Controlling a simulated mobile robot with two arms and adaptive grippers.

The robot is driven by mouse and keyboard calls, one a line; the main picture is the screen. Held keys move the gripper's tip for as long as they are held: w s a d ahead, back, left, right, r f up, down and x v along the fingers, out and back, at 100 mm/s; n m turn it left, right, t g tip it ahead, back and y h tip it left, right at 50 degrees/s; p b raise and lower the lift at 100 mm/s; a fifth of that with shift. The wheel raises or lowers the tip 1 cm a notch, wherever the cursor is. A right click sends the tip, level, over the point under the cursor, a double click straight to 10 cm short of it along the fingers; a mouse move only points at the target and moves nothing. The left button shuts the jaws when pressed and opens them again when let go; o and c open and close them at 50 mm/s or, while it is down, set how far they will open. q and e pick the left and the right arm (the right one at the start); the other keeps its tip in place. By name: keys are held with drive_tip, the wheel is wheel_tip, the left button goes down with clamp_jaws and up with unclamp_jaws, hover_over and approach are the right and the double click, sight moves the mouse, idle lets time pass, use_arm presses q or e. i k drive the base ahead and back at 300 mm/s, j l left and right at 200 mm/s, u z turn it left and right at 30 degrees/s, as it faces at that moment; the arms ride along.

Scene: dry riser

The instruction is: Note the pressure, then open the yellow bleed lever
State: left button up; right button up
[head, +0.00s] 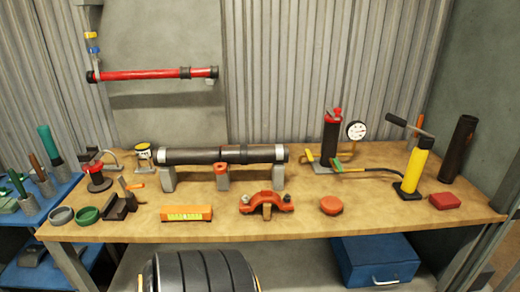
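A round white pressure gauge (356,131) stands at the back right of the bench, beside a red-topped black cylinder (331,137). Its dial faces me, but the needle and numbers are too small to read. A small yellow handle (91,35) sits on the vertical pipe at the upper left, above a blue handle (93,50). Another small yellow piece (309,156) lies at the foot of the black cylinder. I cannot tell which of these is the bleed lever, or its open or shut position. Neither of my grippers is in view.
A dark pipe (200,156) rests on supports across the wooden bench (360,215). A red pipe (150,74) runs along the wall. A yellow hand pump (414,168) and dark tube (460,148) stand at right. Orange fittings (266,203) and a level (186,214) lie in front.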

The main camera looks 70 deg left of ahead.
sight(308, 154)
drive_tip(key=u, duration=1.85)
